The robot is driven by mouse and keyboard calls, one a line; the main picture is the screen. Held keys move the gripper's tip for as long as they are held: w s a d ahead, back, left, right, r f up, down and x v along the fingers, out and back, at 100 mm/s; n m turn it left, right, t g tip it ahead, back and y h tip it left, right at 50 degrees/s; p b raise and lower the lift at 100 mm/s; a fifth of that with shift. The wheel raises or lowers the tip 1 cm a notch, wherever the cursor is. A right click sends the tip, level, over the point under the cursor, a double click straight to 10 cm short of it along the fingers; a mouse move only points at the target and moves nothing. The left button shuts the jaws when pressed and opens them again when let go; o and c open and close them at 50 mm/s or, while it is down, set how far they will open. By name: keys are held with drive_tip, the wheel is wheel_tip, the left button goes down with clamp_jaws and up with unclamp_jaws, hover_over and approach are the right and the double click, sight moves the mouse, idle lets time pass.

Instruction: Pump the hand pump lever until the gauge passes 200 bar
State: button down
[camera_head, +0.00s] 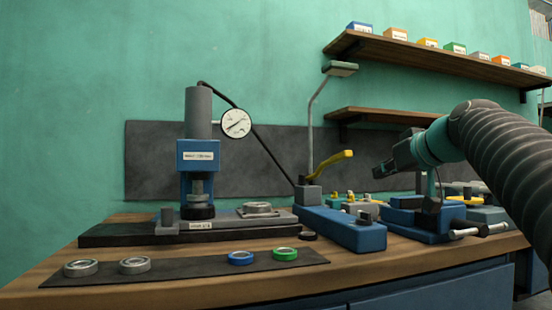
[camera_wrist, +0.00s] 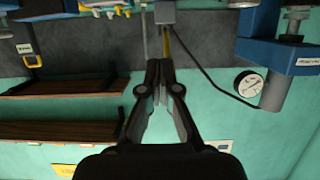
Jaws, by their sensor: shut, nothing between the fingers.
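The yellow pump lever (camera_head: 328,168) rises from a grey block on the blue pump body (camera_head: 345,230) and slants up to the right. My gripper (camera_head: 378,172) is shut and empty, to the right of the lever's raised end and apart from it in the head view. In the wrist view my shut fingers (camera_wrist: 159,64) appear just below the lever (camera_wrist: 167,40); I cannot tell the depth gap there. The round white gauge (camera_head: 236,123) is beside the grey press cylinder (camera_head: 199,113). It also shows in the wrist view (camera_wrist: 248,84). Its needle points lower left; the numbers are too small to read.
A black hose (camera_head: 262,143) runs from the cylinder top to the pump. The blue press (camera_head: 198,155) stands at left. Rings lie on a dark mat (camera_head: 190,268) in front. A blue vise (camera_head: 425,218) is below my gripper. A lamp (camera_head: 340,69) and shelves are behind.

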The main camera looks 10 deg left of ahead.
idle(0.4)
drive_tip(key=s+f+m+g+h, duration=0.1)
drive_tip(key=s+f+g+h, duration=0.1)
drive_tip(key=s+f, duration=0.8)
drive_tip(key=s+d+f+m+g+h, duration=0.1)
drive_tip(key=s+f+m+g+h, duration=0.1)
drive_tip(key=s+f, duration=0.9)
drive_tip(key=s+f+m+g+h, duration=0.1)
drive_tip(key=s+f+g, duration=0.2)
drive_tip(key=s+f, duration=0.8)
wheel_tip(320, 180, down, 12)
drive_tip(key=shift+d+r+m+g+h, duration=0.1)
drive_tip(key=shift+d+m+g+h, duration=0.2)
drive_tip(key=shift+m+h, duration=0.1)
